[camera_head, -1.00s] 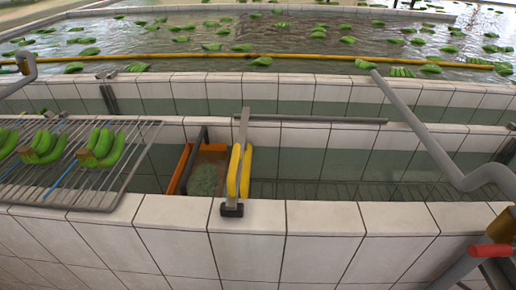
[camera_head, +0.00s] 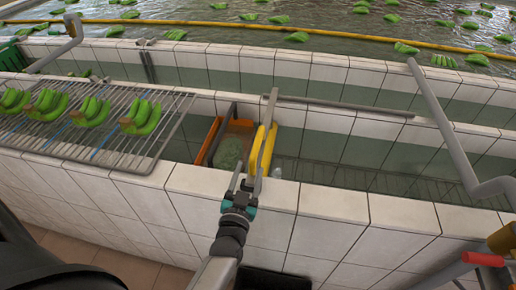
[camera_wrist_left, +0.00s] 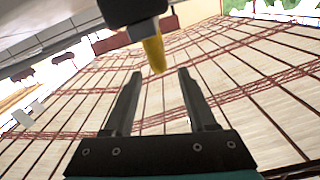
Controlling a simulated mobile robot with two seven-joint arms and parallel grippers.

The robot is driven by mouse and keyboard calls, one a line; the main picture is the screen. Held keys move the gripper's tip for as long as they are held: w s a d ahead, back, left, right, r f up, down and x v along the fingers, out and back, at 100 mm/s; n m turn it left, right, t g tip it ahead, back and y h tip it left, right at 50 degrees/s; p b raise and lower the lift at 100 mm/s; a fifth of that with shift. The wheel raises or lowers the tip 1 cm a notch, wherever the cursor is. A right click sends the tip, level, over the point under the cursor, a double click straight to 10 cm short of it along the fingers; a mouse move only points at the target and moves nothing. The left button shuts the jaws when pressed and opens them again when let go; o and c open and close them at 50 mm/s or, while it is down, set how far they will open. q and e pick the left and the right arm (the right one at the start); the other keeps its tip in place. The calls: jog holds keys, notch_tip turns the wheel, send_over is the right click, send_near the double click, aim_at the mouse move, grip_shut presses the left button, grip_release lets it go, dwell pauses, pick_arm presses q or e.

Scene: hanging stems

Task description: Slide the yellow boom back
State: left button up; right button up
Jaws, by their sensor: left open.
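A yellow boom piece (camera_head: 262,150) with a grey bar lies across the tank edge, beside an orange-sided box. In the left wrist view a yellow end (camera_wrist_left: 154,52) hangs under a black block (camera_wrist_left: 130,10), just beyond the fingertips. My left gripper (camera_head: 247,181) reaches up from the bottom of the head view to the near end of the boom piece. In the left wrist view my left gripper (camera_wrist_left: 160,74) is open, with nothing clearly between its fingers. The gripper hides the black foot of the grey bar in the head view. My right gripper is not in view.
A long yellow pipe (camera_head: 300,25) crosses the water behind, among floating green bananas. A wire rack (camera_head: 105,150) with banana bunches is at left. The orange-sided box (camera_head: 208,140) stands next to the boom piece. A bent grey pipe (camera_head: 440,135) rises at right. The white tiled ledge (camera_head: 335,205) is bare.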

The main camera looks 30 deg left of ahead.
aim_at(257, 146)
pick_arm(q)
jog(key=b+x, duration=0.4)
jog(key=x, duration=0.6)
grip_shut()
dwell(1.3)
